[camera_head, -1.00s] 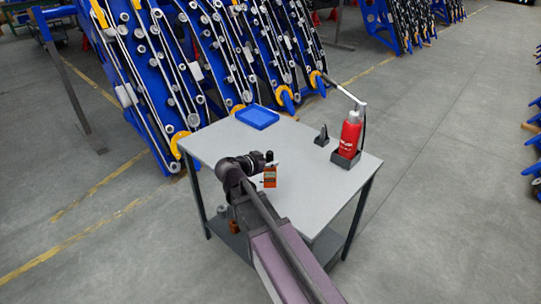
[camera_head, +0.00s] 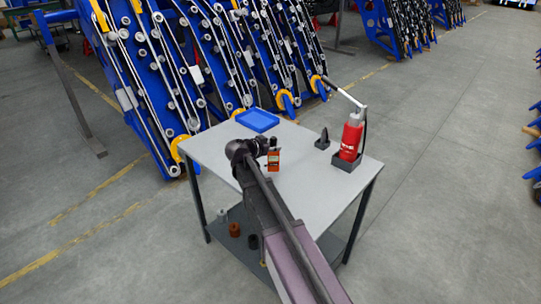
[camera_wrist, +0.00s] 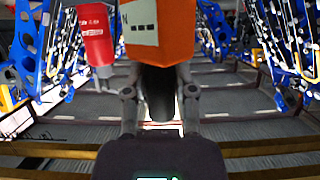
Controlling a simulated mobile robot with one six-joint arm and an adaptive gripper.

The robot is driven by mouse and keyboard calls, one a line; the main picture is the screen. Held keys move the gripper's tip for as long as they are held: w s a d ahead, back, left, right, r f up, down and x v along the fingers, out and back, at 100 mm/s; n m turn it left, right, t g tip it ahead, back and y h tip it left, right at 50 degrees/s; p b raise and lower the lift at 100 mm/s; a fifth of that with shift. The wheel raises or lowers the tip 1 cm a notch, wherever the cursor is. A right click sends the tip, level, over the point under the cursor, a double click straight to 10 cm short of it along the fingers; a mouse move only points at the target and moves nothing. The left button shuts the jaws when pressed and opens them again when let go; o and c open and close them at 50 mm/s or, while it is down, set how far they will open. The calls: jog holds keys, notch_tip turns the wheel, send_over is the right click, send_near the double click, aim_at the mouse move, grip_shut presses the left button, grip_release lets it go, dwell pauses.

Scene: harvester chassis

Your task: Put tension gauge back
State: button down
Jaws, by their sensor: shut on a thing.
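The orange tension gauge (camera_head: 273,160) with a black top is at my gripper (camera_head: 266,148), over the grey table in the head view. In the wrist view the orange gauge body (camera_wrist: 160,35) fills the top middle, and my gripper (camera_wrist: 160,95) is shut on its dark lower part. A small black holder (camera_head: 322,140) stands on the table to the right of the gauge, apart from it. I cannot tell how high the gauge is above the tabletop.
A red bottle-like tool (camera_head: 350,138) stands in a dark base near the table's right edge. It also shows in the wrist view (camera_wrist: 96,35). A blue tray (camera_head: 257,120) lies at the back. The tabletop (camera_head: 308,180) is clear at the front right. Blue harvester frames (camera_head: 165,80) stand behind.

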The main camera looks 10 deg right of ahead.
aim_at(272, 154)
jog(key=shift+f, duration=0.1)
jog(key=shift+f+b, duration=1.65)
jog(key=shift+b, duration=0.15)
jog(key=shift+f, duration=0.1)
jog(key=shift+c, duration=2.2)
grip_release()
jog(key=shift+s+a+r, duration=0.15)
jog(key=shift+a+r, duration=0.05)
jog(key=shift+r, duration=0.1)
jog(key=p+v, duration=0.4)
jog(key=v, duration=0.7)
jog(key=shift+s+a+p, duration=0.15)
jog(key=shift+a+p, duration=0.05)
jog(key=shift+p, duration=0.1)
